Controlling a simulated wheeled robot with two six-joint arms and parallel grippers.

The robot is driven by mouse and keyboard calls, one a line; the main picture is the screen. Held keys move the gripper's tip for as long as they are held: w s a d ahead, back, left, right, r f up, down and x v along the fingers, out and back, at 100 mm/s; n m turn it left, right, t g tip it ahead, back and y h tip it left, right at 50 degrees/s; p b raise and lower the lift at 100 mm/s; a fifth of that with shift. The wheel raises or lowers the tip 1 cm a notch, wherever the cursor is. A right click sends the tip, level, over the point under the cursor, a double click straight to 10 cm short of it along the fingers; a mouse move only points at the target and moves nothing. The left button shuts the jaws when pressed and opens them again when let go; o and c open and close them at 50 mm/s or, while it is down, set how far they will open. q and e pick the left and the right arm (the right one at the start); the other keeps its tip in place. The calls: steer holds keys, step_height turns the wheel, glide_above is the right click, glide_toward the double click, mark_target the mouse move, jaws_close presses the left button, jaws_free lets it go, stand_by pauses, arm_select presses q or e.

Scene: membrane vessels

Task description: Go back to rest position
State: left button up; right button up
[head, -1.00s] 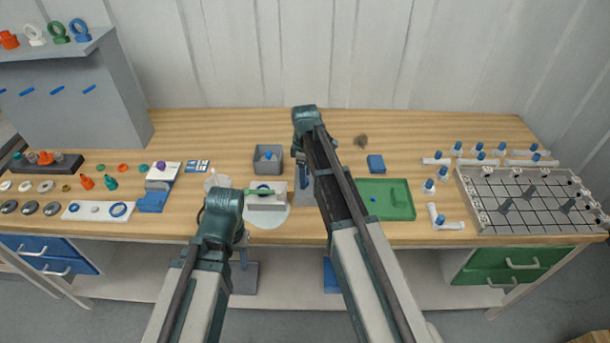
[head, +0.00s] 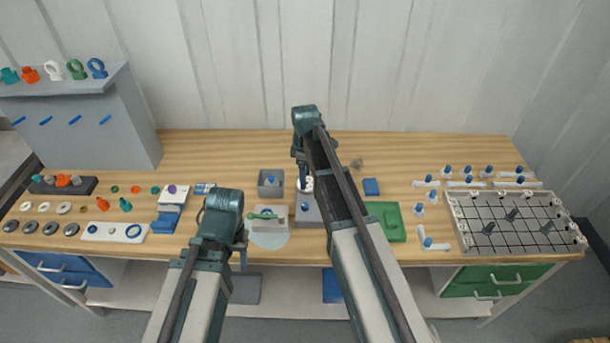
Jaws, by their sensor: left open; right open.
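My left arm comes in from the lower left, and its gripper (head: 241,258) hangs over the front edge of the wooden bench (head: 420,150). My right arm reaches up the middle, and its gripper (head: 302,176) points down over the bench near a white round part (head: 308,184) and a grey block (head: 307,212). Both grippers are small in the picture and partly hidden by their own arms. Both are open, and I see nothing held in either. I cannot tell whether the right fingertips touch the white part.
A grey box (head: 261,187) and a white block with a green-handled tool (head: 267,212) sit between the arms. A green tray (head: 395,233) lies right of the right arm. A gridded plate (head: 470,234) is at the right, a grey shelf unit (head: 140,135) at the left.

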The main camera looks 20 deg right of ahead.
steer(key=shift+s, duration=0.1)
stand_by(0.4)
steer(key=s+a+f+m+b, duration=0.3)
steer(key=s+a, duration=0.1)
steer(key=s, duration=0.4)
steer(key=s+a+f+m+b, duration=0.3)
steer(key=s+a, duration=0.1)
steer(key=s, duration=0.4)
steer(key=s+a+f+m+h+b, duration=0.1)
steer(key=s+a+f+m+b, duration=0.2)
steer(key=s+a, duration=0.2)
steer(key=s, duration=0.3)
steer(key=shift+s+f+b, duration=0.25)
steer(key=shift+s+b, duration=0.05)
steer(key=shift+b, duration=0.1)
stand_by(1.8)
